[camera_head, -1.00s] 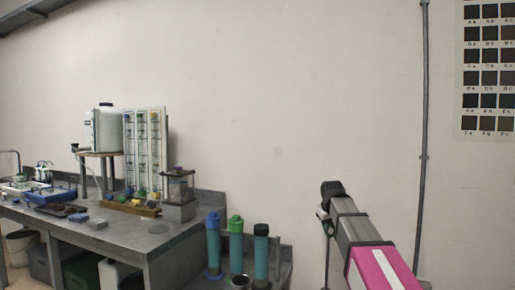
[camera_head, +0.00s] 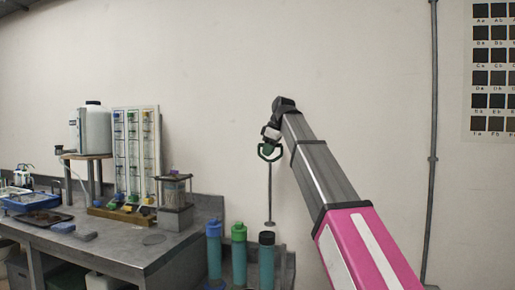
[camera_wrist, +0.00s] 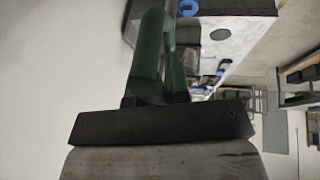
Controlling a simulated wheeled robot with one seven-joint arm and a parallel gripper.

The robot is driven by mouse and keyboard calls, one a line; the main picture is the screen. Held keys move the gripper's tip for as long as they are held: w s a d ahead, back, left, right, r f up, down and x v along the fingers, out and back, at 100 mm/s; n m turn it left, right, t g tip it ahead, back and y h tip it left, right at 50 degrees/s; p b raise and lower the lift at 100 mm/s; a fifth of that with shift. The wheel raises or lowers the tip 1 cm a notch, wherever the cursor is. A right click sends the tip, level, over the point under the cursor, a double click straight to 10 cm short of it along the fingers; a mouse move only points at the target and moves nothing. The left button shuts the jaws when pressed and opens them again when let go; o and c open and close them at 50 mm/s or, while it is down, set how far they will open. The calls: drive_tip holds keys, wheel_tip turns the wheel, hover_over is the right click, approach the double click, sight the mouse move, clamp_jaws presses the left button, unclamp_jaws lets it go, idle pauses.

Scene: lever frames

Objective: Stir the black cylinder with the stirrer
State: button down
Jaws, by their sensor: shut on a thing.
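My gripper (camera_head: 269,157) is at the end of my raised arm, in front of the back wall. It is shut on the stirrer (camera_head: 270,195), a thin grey rod with a small flat disc at its lower end, which hangs upright. The black cylinder (camera_head: 267,262) is the teal tube with a black top, rightmost of three tubes. The stirrer's disc shows just above that top in the picture; I cannot tell whether it is directly over it in depth. In the wrist view, green curved parts of my gripper (camera_wrist: 152,60) fill the middle and hide the stirrer.
A blue-capped tube (camera_head: 214,252) and a green-capped tube (camera_head: 239,255) stand left of the black one. A grey workbench (camera_head: 125,252) holds a white container (camera_head: 94,130), a rack of tubes (camera_head: 137,150) and trays.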

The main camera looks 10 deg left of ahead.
drive_tip(key=shift+a+r, duration=0.5)
drive_tip(key=shift+a, duration=0.05)
drive_tip(key=shift+f, duration=1.55)
wheel_tip(320, 180, down, 8)
drive_tip(key=shift+r, duration=0.2)
idle(0.5)
drive_tip(key=shift+f, duration=0.1)
wheel_tip(320, 180, down, 7)
drive_tip(key=shift+f, duration=0.15)
idle(1.1)
drive_tip(key=shift+f, duration=3.75)
drive_tip(key=shift+w+r, duration=0.1)
drive_tip(key=shift+r, duration=0.05)
